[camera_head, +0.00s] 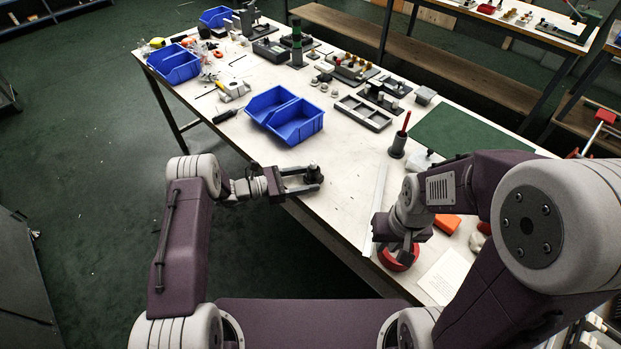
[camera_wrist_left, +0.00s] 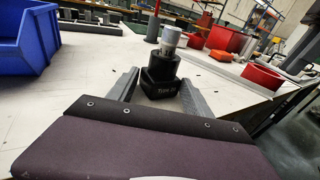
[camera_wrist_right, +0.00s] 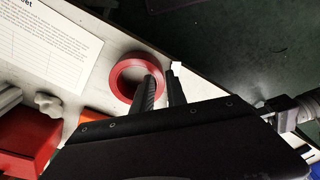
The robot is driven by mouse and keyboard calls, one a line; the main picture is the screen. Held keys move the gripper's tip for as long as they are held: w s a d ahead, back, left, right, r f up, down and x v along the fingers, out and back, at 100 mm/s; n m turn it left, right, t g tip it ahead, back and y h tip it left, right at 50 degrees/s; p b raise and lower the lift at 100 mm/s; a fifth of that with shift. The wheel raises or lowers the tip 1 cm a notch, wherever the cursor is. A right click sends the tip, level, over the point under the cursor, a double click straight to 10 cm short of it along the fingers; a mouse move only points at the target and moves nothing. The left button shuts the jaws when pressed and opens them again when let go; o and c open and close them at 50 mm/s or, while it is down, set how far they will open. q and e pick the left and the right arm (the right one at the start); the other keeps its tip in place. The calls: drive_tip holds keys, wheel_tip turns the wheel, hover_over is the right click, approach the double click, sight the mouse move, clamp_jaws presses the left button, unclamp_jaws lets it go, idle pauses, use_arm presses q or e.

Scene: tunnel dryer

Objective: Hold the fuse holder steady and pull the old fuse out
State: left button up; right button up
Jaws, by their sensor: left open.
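The fuse holder (camera_wrist_left: 160,86) is a black block with a round collar, upright on the bench near its front edge. The fuse (camera_wrist_left: 170,40), a grey cylinder with a lighter band, stands up out of its top. In the head view the fuse holder (camera_head: 313,175) is small and dark. My left gripper (camera_head: 308,182) is open, low at the bench, with its fingers (camera_wrist_left: 158,88) on either side of the holder; I cannot tell whether they touch it. My right gripper (camera_wrist_right: 163,76) points down by a red ring, its fingers apart but close together; whether they pinch the ring's wall is unclear.
The red ring (camera_wrist_right: 122,80) lies near the bench's front edge, beside a printed sheet (camera_wrist_right: 50,40). A blue bin (camera_head: 285,115) stands behind my left gripper. A pale strip (camera_head: 376,205) lies between the grippers. A dark cup with a red-handled tool (camera_head: 398,145) stands farther back.

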use_arm(q)
drive_tip(key=shift+d, duration=0.15)
drive_tip(key=c, duration=0.8)
drive_tip(key=o, duration=1)
drive_tip(key=shift+c, duration=0.2)
drive_tip(key=c, duration=1.3)
drive_tip(key=shift+o, duration=0.2)
